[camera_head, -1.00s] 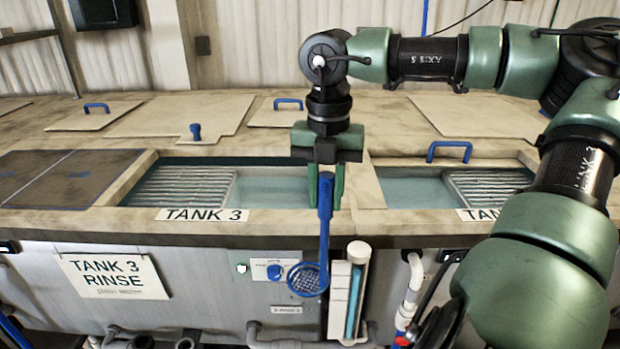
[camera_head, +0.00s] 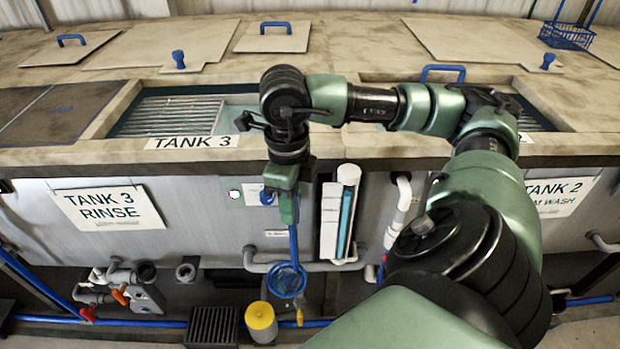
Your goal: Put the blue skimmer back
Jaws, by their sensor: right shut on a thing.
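The blue skimmer (camera_head: 287,280) hangs upright from my right gripper (camera_head: 287,205), its round mesh bowl at the bottom. My right gripper is shut on the upper part of its long blue handle and points down in front of the tank's grey front panel. The bowl hangs low, near the pipes under the tank. A hook or holder for the skimmer cannot be made out. My left gripper is not in view.
The Tank 3 opening (camera_head: 178,115) lies behind, with a ribbed rack. A white box with a blue-filled tube (camera_head: 346,215) is fixed just right of the skimmer. A yellow-topped container (camera_head: 261,320) stands below, beside a dark grate (camera_head: 212,327).

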